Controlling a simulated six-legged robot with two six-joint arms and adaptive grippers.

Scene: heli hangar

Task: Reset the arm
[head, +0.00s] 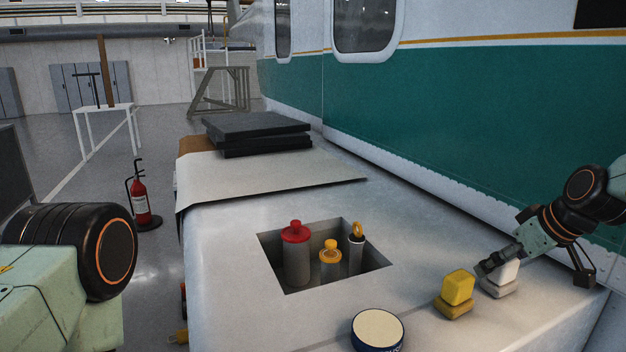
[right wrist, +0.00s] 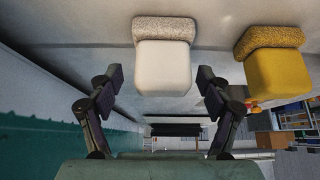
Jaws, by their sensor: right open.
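My right gripper (head: 530,268) reaches in from the right in the head view, low over the pale bench top beside the white block (head: 507,272). In the right wrist view, its two fingers (right wrist: 160,88) are spread wide and apart. The white block (right wrist: 162,70) shows centred just beyond the gap, with clear space on both sides. Nothing is held. A yellow block (head: 458,287) on a rough yellow base stands left of it; it also shows in the wrist view (right wrist: 275,75). My left arm shows at the left edge, but its gripper is out of view.
The bench top (head: 225,260) has a square recess holding a red-topped container (head: 297,262), a yellow-topped one (head: 330,262) and a slim one (head: 356,250). A round tin (head: 377,330) stands at the front. The green-and-white helicopter side (head: 440,110) borders the back.

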